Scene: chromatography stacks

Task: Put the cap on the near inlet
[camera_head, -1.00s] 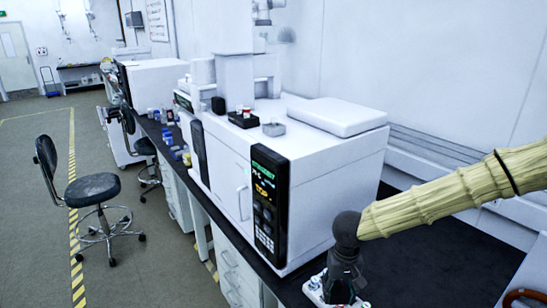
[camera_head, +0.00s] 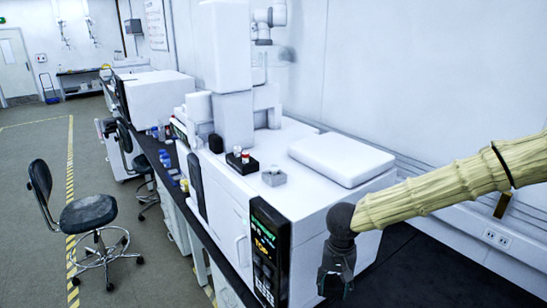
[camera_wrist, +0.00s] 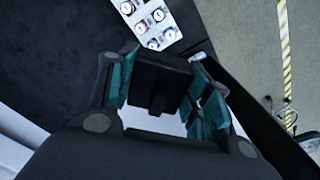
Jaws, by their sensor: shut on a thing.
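My gripper (camera_head: 336,283) is in front of the right end of the large white instrument (camera_head: 290,195), above the dark bench. In the wrist view its teal-padded fingers (camera_wrist: 162,78) are closed around a dark, squarish piece (camera_wrist: 145,75) with a small stub, which I take to be the cap; its shape is partly hidden. On the instrument's top are a black block (camera_head: 241,166) with small red and white pieces, and a small grey block (camera_head: 274,177) nearer to me. I cannot tell which of these is the near inlet. The gripper is apart from both.
A flat white cover (camera_head: 342,159) lies on the instrument, right of the grey block. A white tower (camera_head: 231,75) rises behind. A white tray (camera_wrist: 150,22) with several round pieces sits on the dark bench. Stools (camera_head: 90,215) stand on the floor at left.

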